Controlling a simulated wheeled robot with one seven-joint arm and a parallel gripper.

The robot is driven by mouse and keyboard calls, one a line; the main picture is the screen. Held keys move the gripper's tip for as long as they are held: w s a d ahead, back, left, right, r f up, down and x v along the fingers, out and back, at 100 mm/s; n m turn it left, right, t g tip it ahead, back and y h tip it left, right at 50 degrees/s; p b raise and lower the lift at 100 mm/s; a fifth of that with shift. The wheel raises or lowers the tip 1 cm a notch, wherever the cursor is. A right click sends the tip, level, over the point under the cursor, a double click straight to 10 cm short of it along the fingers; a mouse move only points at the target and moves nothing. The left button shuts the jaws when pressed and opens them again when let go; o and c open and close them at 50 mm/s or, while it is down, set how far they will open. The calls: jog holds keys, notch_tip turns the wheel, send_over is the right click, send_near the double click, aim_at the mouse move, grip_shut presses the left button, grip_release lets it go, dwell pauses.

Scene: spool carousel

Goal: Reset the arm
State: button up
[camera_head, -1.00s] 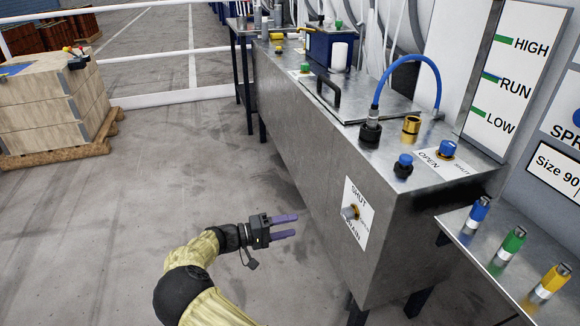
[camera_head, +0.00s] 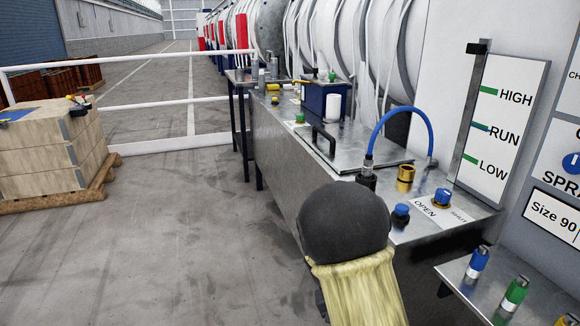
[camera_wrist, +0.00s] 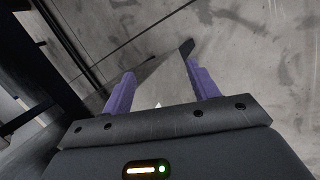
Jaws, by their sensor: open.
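My gripper (camera_wrist: 160,92) shows in the wrist view with its two purple fingers spread apart and nothing between them. Behind the fingers are grey concrete floor and a dark edge or leg at the left. In the head view my arm, with a dark round joint and a pale yellow sleeve, is bent in front of the steel tank (camera_head: 272,150). The gripper itself is hidden there behind my arm. The tank's drain valve and its label are also hidden by the arm.
On the tank top are a lid with a black handle (camera_head: 324,140), a blue hose (camera_head: 405,110), a brass fitting (camera_head: 405,178) and blue-capped valves (camera_head: 442,197). A side shelf (camera_head: 462,284) holds coloured cylinders. A crate stack (camera_head: 45,160) stands left. Floor between is free.

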jog(key=s+r+t+y, duration=0.45)
jog(key=s+r, duration=0.25)
jog(key=s, duration=0.5)
notch_tip(320, 180, up, 32)
jog(key=p, duration=3.2)
jog(key=shift+w+d, duration=0.3)
jog(key=shift+g, duration=0.25)
